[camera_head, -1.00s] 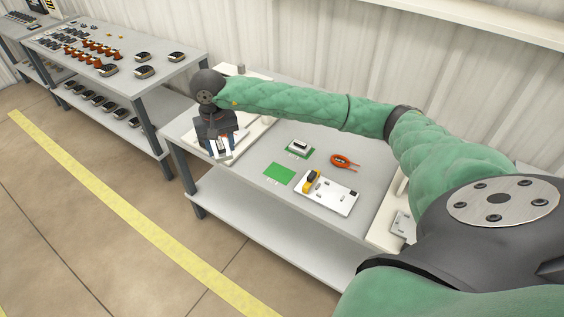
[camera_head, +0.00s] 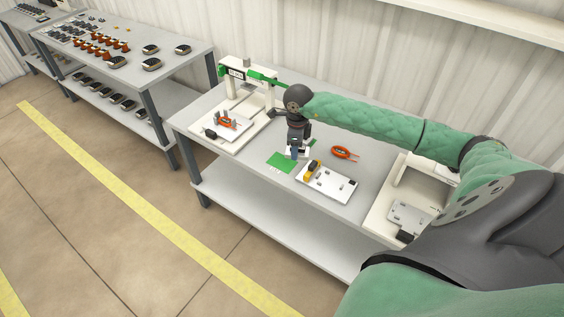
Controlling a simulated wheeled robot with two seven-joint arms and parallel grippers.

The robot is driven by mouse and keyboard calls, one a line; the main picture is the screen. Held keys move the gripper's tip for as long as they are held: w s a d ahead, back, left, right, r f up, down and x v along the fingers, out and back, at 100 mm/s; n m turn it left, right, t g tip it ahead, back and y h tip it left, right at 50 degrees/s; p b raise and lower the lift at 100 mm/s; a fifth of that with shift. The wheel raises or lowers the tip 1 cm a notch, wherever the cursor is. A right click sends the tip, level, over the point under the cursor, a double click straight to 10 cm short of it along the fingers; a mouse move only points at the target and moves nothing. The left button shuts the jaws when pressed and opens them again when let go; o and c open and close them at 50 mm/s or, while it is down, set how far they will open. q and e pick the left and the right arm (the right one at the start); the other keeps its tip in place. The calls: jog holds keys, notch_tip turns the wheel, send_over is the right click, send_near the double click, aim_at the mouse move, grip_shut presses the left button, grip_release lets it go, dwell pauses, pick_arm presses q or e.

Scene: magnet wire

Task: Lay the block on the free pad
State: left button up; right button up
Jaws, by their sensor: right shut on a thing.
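My right gripper (camera_head: 296,151) points down over the middle of the table and is shut on a white block (camera_head: 298,154), which its fingers partly hide. The free green pad (camera_head: 280,162) lies just left of and below the block in the head view, with its surface bare. I cannot tell whether the block touches anything below. Only a small green edge of the other pad (camera_head: 314,142) shows behind the gripper; what stands on it is hidden. My left gripper is not in view.
A white tray (camera_head: 341,190) with a yellow-black part lies close on the right, with orange pliers (camera_head: 344,152) behind. A white fixture (camera_head: 205,138) with an orange-topped part stands left. Another white station (camera_head: 385,222) is at the right end.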

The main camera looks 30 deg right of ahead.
aim_at(309, 148)
jog(key=d+m, duration=0.1)
jog(key=s+d+m, duration=0.1)
jog(key=d+m, duration=0.2)
jog(key=shift+s+f, duration=0.2)
jog(key=shift+f, duration=0.05)
jog(key=shift+d+m, duration=0.3)
jog(key=shift+w+f, duration=0.1)
jog(key=shift+f, duration=0.1)
jog(key=w+a+f+b, duration=0.1)
jog(key=w+f, duration=0.1)
jog(key=w, duration=0.1)
jog(key=w+a+f, duration=0.2)
jog(key=w, duration=0.1)
jog(key=w+a+f+b, duration=0.1)
jog(key=w+f, duration=0.1)
jog(key=w, duration=0.2)
jog(key=shift+a+f+b, duration=0.35)
jog(key=shift+a, duration=0.05)
notch_tip(309, 148, down, 4)
jog(key=shift+a+b, duration=0.1)
jog(key=shift+b, duration=0.6)
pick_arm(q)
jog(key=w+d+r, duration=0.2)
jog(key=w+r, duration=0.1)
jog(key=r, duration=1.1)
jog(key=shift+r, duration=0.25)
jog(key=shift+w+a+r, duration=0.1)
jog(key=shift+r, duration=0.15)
pick_arm(e)
jog(key=shift+f, duration=0.15)
